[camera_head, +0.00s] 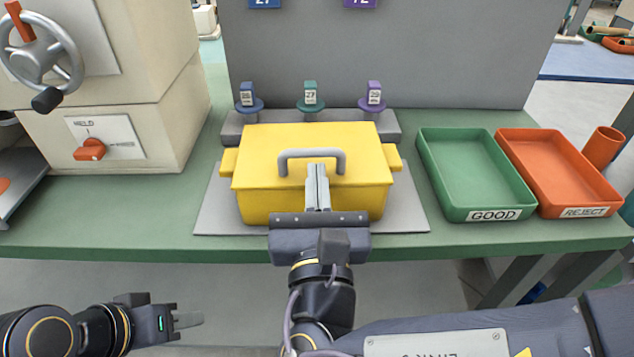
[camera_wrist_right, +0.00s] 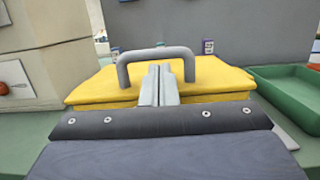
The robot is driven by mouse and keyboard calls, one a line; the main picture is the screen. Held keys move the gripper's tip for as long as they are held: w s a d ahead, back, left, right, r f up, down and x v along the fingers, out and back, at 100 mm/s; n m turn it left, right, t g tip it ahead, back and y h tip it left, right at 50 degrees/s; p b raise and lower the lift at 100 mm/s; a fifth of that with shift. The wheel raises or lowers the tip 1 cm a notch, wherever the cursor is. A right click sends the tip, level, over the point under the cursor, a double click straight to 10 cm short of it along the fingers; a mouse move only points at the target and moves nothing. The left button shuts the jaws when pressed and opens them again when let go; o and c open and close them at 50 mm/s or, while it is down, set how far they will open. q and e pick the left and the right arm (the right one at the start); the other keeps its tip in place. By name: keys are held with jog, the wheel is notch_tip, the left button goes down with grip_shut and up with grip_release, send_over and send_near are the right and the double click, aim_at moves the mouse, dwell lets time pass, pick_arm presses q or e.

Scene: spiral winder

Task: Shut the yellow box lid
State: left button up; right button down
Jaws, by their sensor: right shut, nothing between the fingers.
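The yellow box (camera_head: 262,208) stands on a grey mat on the green table. Its yellow lid (camera_head: 262,158) lies down over the box with no gap that I can see; it also shows in the right wrist view (camera_wrist_right: 100,86). The lid's grey arched handle (camera_head: 312,154) also shows in the right wrist view (camera_wrist_right: 155,54). My right gripper (camera_head: 317,170) is shut and empty, its fingertips over the lid at the handle, between its two posts in the right wrist view (camera_wrist_right: 160,70). I cannot tell whether they touch. My left gripper (camera_head: 190,320) hangs low, away from the box.
Green GOOD tray (camera_head: 448,190) and orange REJECT tray (camera_head: 528,165) stand right of the box. Blue, green and purple tagged pegs (camera_head: 311,98) stand behind it. A beige machine (camera_head: 125,110) with a handwheel is at left. The table is clear between machine and mat.

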jog(key=shift+w+r+g+p, duration=0.15)
jog(key=shift+r+g+p, duration=0.35)
jog(key=shift+r+p, duration=1.05)
jog(key=w+r+g+p, duration=0.8)
jog(key=w+r+p, duration=0.3)
jog(key=p, duration=1.7)
jog(key=shift+w+a, duration=0.2)
jog(key=shift+w, duration=0.8)
jog(key=shift+r, duration=0.1)
